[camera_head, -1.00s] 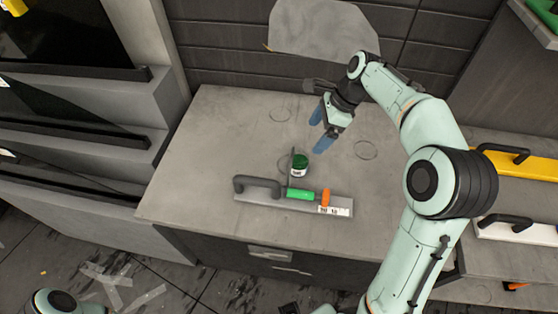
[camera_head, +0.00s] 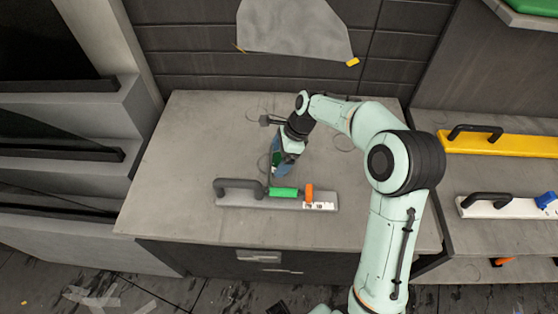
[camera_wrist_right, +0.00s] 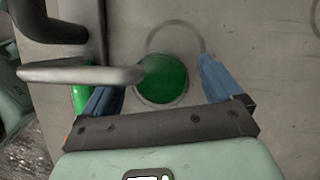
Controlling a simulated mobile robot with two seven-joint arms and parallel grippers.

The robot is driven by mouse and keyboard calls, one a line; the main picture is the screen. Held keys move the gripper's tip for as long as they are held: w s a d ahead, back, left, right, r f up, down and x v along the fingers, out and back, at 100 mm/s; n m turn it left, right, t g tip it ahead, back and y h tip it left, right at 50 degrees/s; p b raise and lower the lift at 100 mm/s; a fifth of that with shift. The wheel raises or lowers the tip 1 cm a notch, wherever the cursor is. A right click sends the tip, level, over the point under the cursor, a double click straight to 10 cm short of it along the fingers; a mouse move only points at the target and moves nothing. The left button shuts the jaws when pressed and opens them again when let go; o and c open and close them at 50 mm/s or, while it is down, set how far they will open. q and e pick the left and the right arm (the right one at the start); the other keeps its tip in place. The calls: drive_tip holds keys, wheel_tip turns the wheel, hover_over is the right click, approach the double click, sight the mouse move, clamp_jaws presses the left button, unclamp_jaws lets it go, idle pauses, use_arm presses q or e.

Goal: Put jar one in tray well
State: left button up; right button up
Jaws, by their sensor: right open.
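The green-lidded jar (camera_wrist_right: 163,80) stands on the counter and shows from above in the right wrist view, over part of a drawn ring. In the head view only a bit of its green (camera_head: 276,157) shows, mostly hidden by my gripper. My right gripper (camera_head: 279,168) is over it with blue fingers pointing down; in the wrist view the open fingers (camera_wrist_right: 158,85) lie on either side of the jar, with gaps. A grey handled bar (camera_head: 235,199) with a green cylinder (camera_head: 284,192) and an orange piece (camera_head: 309,193) lies just in front. No clear tray well is visible.
Free counter (camera_head: 190,130) lies at the left and back. Yellow (camera_head: 510,144) and white (camera_head: 510,209) handled pieces lie on shelves at the right.

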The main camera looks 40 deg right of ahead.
drive_tip(key=shift+f, duration=0.1)
drive_tip(key=c, duration=1.2)
